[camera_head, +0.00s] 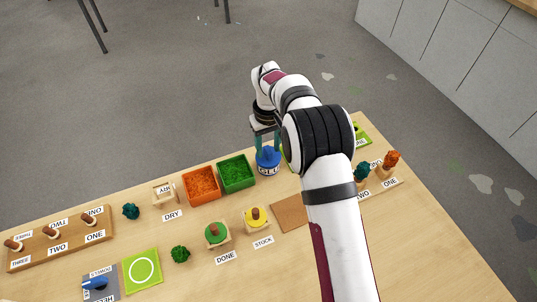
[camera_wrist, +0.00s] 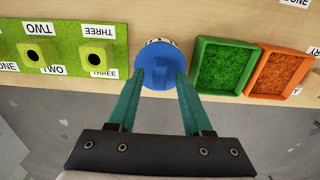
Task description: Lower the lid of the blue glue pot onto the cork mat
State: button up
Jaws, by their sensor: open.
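The blue glue pot (camera_head: 268,165) stands near the table's far edge, right of the green tray, with a white label on its front. Its blue lid (camera_wrist: 158,65) fills the space between my fingertips in the wrist view. My gripper (camera_head: 267,146) is open and points down over the pot, one finger on either side of the lid. I cannot tell whether the fingers touch it. The lid appears to be on the pot. The brown cork mat (camera_head: 288,214) lies bare nearer the front, its right side partly hidden by my arm.
Orange (camera_head: 201,185) and green (camera_head: 237,174) trays of loose material stand left of the pot. In the wrist view a green board (camera_wrist: 75,50) with holed blocks lies left of the lid.

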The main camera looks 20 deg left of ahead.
aim_at(268, 149)
grip_shut()
jog(key=shift+r, duration=2.75)
jog(key=s+d+f, duration=0.4)
jog(key=s+d, duration=0.7)
jog(key=shift+s+d+f, duration=0.1)
jog(key=shift+f, duration=1.4)
jog(key=shift+s+d+f, duration=0.1)
jog(key=shift+f, duration=1.35)
